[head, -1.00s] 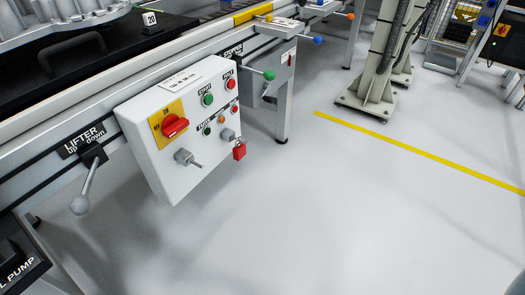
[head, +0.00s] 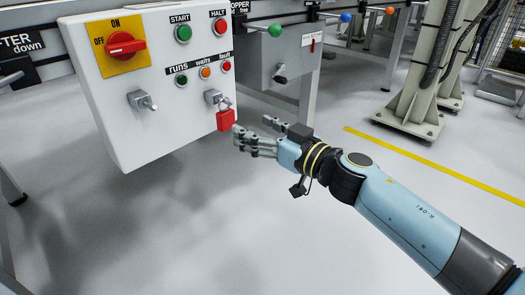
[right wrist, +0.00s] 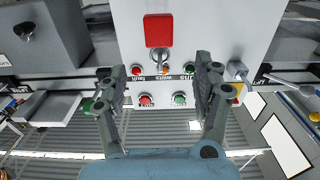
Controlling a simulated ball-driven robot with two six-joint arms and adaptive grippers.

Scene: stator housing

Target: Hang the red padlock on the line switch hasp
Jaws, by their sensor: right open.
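The red padlock (head: 226,120) hangs by its shackle from a grey metal bracket (head: 212,97) low on the white control box, below the small lamps. It also shows in the right wrist view (right wrist: 159,31), upside down. The line switch (head: 126,45) is a red rotary knob on a yellow plate marked ON and OFF. Below it, a grey bracket with a peg (head: 142,100) is bare; I take it as the hasp. My right gripper (head: 252,130) is open and empty, just right of the padlock and apart from it. My left gripper is out of view.
The white control box (head: 165,145) carries START and HALT buttons (head: 183,33) and several lamps. A grey box with a lever (head: 270,62) stands behind, right of it. A machine column (head: 412,115) stands farther right. The floor in front is clear.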

